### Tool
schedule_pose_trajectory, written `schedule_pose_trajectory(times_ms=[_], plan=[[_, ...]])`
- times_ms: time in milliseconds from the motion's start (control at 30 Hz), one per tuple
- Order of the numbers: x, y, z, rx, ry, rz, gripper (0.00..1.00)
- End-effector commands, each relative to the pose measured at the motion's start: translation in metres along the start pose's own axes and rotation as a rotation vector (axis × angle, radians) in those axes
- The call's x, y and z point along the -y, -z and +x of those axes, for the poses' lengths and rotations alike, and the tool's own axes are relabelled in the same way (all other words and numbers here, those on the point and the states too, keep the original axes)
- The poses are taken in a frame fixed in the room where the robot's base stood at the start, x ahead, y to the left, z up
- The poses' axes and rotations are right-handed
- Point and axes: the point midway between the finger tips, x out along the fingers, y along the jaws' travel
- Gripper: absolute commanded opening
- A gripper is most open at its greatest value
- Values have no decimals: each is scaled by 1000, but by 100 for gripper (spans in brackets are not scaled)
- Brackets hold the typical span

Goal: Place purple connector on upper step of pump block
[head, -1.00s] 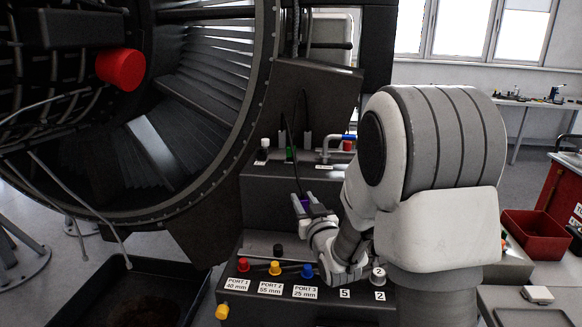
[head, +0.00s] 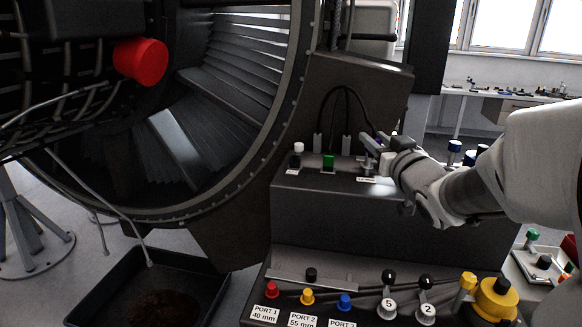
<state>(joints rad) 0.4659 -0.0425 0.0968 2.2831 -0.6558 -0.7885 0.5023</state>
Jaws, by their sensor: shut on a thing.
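The pump block (head: 340,215) is a dark grey stepped block at the middle of the head view. My gripper (head: 373,146) is over the right part of its upper step. A thin black cable (head: 367,108) loops from two grey posts on the step towards the gripper. The fingers hide most of the connector. I cannot tell whether it touches the step.
A white-capped fitting (head: 297,150) and a green fitting (head: 328,161) stand on the upper step, left of my gripper. The lower step holds red (head: 272,289), yellow (head: 307,296) and blue (head: 345,301) port caps, black knobs (head: 390,277) and a large yellow part (head: 497,299). The turbofan casing (head: 296,95) is left.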

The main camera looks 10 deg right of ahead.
Motion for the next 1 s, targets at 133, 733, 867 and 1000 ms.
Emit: schedule_pose_trajectory(times_ms=[133,733,867,1000], plan=[[26,-24,22,5,6,3,0],[73,-80,65,5,0,2,0],[73,-96,65,4,0,2,0],[73,-100,65,0,0,0,0]])
